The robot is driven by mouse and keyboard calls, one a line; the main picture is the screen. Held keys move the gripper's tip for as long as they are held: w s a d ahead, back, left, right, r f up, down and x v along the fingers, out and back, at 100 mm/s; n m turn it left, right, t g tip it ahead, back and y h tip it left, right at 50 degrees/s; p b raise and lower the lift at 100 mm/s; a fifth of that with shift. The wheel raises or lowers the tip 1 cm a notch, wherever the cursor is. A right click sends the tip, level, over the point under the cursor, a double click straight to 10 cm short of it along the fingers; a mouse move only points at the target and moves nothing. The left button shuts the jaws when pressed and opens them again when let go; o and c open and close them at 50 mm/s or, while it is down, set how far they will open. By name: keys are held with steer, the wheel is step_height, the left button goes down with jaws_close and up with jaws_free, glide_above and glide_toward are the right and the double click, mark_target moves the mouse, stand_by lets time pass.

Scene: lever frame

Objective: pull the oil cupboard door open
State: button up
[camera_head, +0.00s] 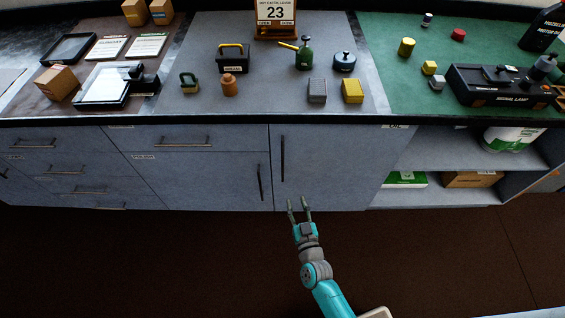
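The oil cupboard door (335,165) is a grey-blue panel in the middle of the bench front, and it looks closed. A small "OIL" label (395,126) sits at the top right above it. Its dark vertical bar handle (282,158) is near the door's left edge. My gripper (298,204) is open and empty, with its two fingers apart and pointing towards the bench. In the picture it is below and slightly right of the handle, apart from it, near the door's lower edge. The distance between fingertips and door is hard to tell.
A neighbouring cupboard door with its own vertical handle (261,182) is just left. Drawers (170,138) lie further left. Open shelves (450,155) with boxes and a white container are right. The worktop (290,100) above carries several tools and blocks. The brown floor in front is clear.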

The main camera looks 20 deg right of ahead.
glide_toward(283, 164)
steer(key=shift+h, duration=0.3)
steer(key=w, duration=0.7)
steer(key=w+d, duration=0.1)
steer(key=w, duration=0.2)
steer(key=shift+w+f, duration=0.1)
steer(key=shift+w, duration=0.2)
jaws_close()
